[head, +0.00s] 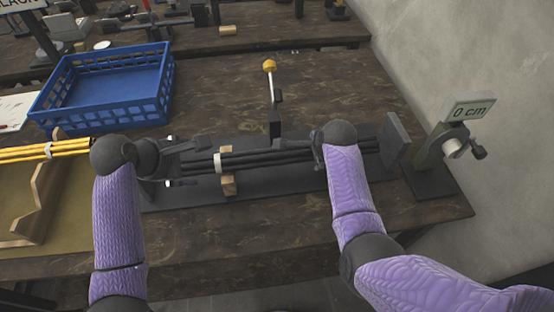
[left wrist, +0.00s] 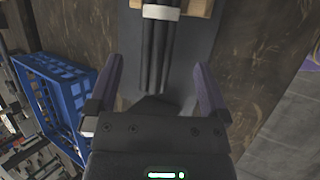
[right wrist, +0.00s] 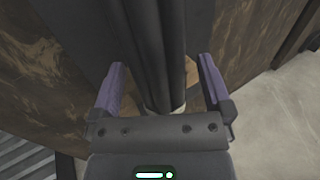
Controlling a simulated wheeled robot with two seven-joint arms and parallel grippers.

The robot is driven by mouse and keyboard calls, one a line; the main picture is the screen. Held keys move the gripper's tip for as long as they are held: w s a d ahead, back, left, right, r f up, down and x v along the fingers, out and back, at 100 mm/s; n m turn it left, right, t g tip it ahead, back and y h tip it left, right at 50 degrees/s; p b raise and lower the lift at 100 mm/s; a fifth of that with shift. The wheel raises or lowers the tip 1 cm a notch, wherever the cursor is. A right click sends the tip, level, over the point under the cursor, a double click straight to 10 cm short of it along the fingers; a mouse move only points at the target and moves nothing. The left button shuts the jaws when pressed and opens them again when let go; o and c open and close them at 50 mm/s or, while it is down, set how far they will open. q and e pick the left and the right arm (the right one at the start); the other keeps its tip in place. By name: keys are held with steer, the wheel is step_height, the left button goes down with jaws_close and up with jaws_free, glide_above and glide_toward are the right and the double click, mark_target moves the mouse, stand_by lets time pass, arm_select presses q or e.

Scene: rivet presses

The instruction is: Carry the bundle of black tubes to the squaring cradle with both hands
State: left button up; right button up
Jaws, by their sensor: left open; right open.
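The bundle of black tubes (head: 265,159) lies level along a long dark base with a wooden block (head: 228,186) under it; I take this for the squaring cradle (head: 190,198). A white band (head: 217,163) wraps the bundle. Its right end is close to an upright dark plate (head: 395,140); I cannot tell whether they touch. My left gripper (head: 190,162) is open around the left end, with the tubes between its fingers (left wrist: 158,88). My right gripper (head: 319,158), mostly hidden by its wrist, is open, with the tubes between its fingers (right wrist: 161,82).
A lever with a yellow knob (head: 269,66) stands behind the bundle. A stand with a "0 cm" display (head: 469,109) is at the right. A blue crate (head: 105,88) is at the back left. Yellow tubes (head: 45,151) rest on wooden supports (head: 40,205) at the left.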

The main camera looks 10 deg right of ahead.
steer(key=shift+s+r, duration=0.1)
steer(key=shift+r, duration=0.15)
arm_select(q)
steer(key=v, duration=0.2)
steer(key=shift+s+a+r, duration=0.15)
steer(key=shift+s+r, duration=0.05)
steer(key=shift+r, duration=0.15)
arm_select(e)
steer(key=v, duration=1.1)
steer(key=shift+s+r, duration=0.15)
steer(key=shift+r, duration=0.05)
